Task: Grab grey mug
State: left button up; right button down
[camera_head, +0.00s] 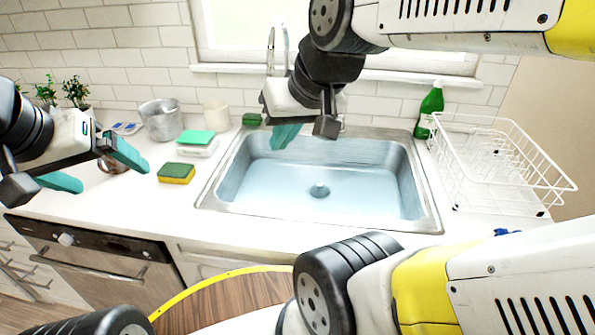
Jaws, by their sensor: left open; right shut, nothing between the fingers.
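A small brownish-grey mug (110,167) stands on the counter at the left, largely hidden behind my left gripper (112,177). That gripper is open, its teal fingers apart, one passing in front of the mug. I cannot tell whether the mug is between the fingers or behind them; nothing shows as gripped. My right gripper (284,137) is shut and empty over the back part of the sink. A grey metal pot-like vessel (161,121) stands further back on the counter, and a cream cup (216,115) stands to its right.
A green-and-yellow sponge (176,173) and a white container with a green top (196,143) lie right of the mug. The sink (320,175) fills the middle. A green bottle (430,108) and white wire rack (500,165) stand at right. Plants (76,92) stand back left.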

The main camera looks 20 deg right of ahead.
aim_at(114, 166)
jog(key=j+u, duration=0.1)
jog(key=u, duration=0.15)
jog(key=j+u, duration=0.15)
jog(key=u, duration=0.15)
jog(key=i+j+u, duration=0.5)
jog(key=i+l, duration=0.05)
jog(key=i, duration=0.05)
